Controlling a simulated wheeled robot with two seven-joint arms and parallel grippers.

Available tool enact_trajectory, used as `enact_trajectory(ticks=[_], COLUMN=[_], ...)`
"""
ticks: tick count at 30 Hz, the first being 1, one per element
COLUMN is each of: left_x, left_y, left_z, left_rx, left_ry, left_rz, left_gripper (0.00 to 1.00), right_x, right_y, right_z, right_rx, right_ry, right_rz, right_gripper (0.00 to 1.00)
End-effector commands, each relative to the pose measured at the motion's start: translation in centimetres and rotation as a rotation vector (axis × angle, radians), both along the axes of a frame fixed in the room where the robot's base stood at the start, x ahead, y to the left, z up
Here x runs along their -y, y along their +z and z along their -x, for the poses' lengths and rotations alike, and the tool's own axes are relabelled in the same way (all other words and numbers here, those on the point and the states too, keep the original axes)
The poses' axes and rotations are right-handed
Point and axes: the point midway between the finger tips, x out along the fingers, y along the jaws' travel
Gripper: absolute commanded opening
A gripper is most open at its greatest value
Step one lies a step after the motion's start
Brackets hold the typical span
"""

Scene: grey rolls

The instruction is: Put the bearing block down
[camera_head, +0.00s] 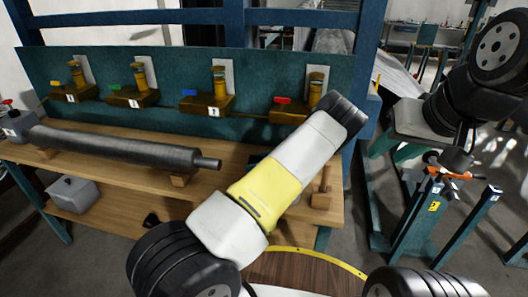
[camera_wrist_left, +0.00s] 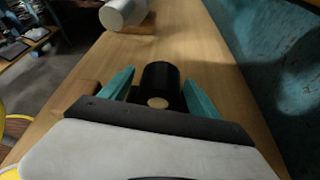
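The bearing block (camera_wrist_left: 160,82), a dark body with a round black barrel and a tan round face, lies between the teal fingers of my left gripper (camera_wrist_left: 160,90) in the left wrist view. The fingers flank it closely and appear shut on it, low over the wooden top; contact below is hidden. In the head view my left arm hides most of the gripper and block. The grey roll (camera_head: 120,147) lies on the bench with its shaft end pointing right; its end also shows in the left wrist view (camera_wrist_left: 124,12). My right gripper (camera_head: 457,158) is small and dark, its fingers unclear.
The wooden bench top (camera_head: 225,178) is clear between the roll's shaft and my left arm. A teal back panel (camera_head: 160,65) carries several brass fittings. A grey block (camera_head: 72,193) sits on the lower shelf. A wooden piece (camera_head: 322,190) stands at the bench's right end. Teal stands (camera_head: 415,215) are at right.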

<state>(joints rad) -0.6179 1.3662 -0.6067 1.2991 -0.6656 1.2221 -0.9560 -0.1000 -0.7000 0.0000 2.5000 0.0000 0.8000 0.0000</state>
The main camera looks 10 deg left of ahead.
Motion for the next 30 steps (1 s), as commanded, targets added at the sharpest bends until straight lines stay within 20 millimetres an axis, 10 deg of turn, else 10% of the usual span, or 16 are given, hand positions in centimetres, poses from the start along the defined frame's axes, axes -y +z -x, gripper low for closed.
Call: enact_trajectory(ticks=[8, 30], left_x=[0.0, 10.9], left_y=[0.3, 4.7], left_z=[0.0, -0.3], left_rx=[0.001, -0.001], left_ry=[-0.001, 0.0], left_rz=[0.0, 0.0], left_gripper=[0.72, 0.72], right_x=[0.0, 0.0], right_y=[0.0, 0.0], right_z=[0.0, 0.0], right_rx=[0.0, 0.0], right_ry=[0.0, 0.0], right_rz=[0.0, 0.0], right_gripper=[0.36, 0.36])
